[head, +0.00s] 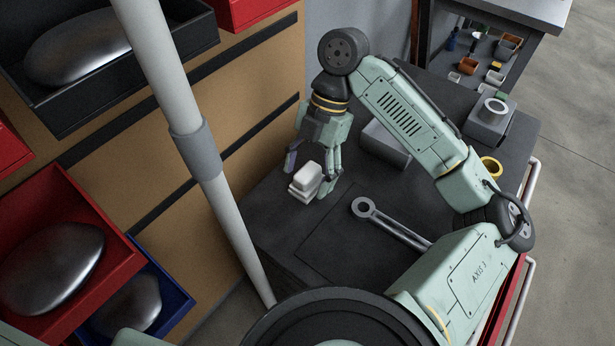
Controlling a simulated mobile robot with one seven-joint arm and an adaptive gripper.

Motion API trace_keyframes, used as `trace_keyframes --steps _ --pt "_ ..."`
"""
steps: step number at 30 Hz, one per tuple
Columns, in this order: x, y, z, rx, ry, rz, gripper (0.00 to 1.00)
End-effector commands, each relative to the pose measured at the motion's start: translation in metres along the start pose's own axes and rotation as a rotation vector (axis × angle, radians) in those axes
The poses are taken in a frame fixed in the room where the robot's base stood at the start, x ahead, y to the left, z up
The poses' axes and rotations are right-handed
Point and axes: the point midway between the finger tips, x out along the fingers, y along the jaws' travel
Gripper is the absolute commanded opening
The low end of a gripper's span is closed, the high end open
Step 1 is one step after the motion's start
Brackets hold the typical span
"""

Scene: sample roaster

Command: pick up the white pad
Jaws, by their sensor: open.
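The white pad (307,177) is a small, pale block with rounded edges on the dark table top. It seems to rest on one or more similar white pieces (300,193), though I cannot tell whether these are separate. My gripper (309,176) points down at the pad with its fingers apart. One finger is to the left of the pad and the other to its right. I cannot tell whether the right finger touches it. The pad's far side is partly hidden by the fingers.
A grey wrench-like tool (394,222) lies on the dark table (262,208) in front of the pad. A grey box (386,143) stands behind, partly hidden by my arm. A grey block with a round top (491,121) and a yellow ring (491,167) are at the right. Bins (98,212) line the left.

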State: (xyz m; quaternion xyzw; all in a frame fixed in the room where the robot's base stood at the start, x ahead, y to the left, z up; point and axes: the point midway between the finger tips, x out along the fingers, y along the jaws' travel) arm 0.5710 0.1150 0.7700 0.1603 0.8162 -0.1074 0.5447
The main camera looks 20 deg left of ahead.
Motion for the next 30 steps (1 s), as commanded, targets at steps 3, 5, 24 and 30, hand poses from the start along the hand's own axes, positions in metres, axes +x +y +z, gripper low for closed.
trace_keyframes --steps 3,5,24,30 --pt "0.0069 0.0001 -0.0001 0.000 0.000 0.001 0.65" --pt "0.0075 0.0001 0.0000 0.001 -0.001 0.001 0.65" --pt "0.0070 0.0000 0.0001 0.001 -0.001 0.001 0.32" --pt "0.0070 0.0000 0.0001 0.001 -0.001 0.001 0.18"
